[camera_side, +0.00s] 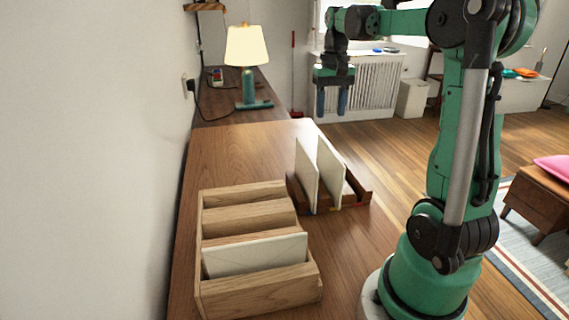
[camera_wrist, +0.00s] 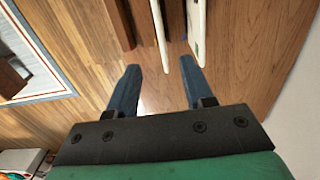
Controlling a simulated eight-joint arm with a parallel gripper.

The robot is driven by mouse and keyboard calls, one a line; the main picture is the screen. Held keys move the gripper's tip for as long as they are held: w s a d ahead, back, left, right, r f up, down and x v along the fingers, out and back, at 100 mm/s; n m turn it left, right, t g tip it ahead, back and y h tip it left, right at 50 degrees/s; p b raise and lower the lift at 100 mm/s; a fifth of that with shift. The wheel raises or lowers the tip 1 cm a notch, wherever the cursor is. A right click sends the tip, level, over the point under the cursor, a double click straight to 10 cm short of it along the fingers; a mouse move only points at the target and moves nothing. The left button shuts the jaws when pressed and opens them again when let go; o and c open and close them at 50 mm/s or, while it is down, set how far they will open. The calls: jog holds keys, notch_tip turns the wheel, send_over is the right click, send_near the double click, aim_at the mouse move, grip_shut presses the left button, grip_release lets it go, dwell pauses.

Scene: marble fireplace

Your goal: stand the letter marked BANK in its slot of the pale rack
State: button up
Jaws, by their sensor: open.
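My gripper (camera_side: 331,104) is open and empty, fingers pointing down, high beyond the far end of the desk. In the wrist view my gripper (camera_wrist: 160,65) shows both blue fingers apart, with nothing between them. Two white letters stand upright in the dark rack (camera_side: 357,190): a left letter (camera_side: 306,172) and a right letter (camera_side: 330,170). Their edges show ahead of the fingers in the wrist view. No BANK marking is readable, so I cannot tell which letter bears it. The pale rack (camera_side: 248,192) stands nearer the camera; a white letter (camera_side: 255,256) stands in its front slot.
The pale rack's slots behind its front letter look empty. A lamp (camera_side: 247,60) stands on a darker surface (camera_side: 225,108) at the back, near the wall. The desk (camera_side: 235,150) is clear behind the racks.

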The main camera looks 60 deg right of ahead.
send_over(326, 157)
jog(key=f, duration=0.4)
jog(key=d+f, duration=0.1)
jog(key=shift+w+f, duration=0.2)
jog(key=shift+f, duration=0.2)
jog(key=shift+a+f, duration=0.1)
jog(key=shift+f, duration=3.15)
grip_shut()
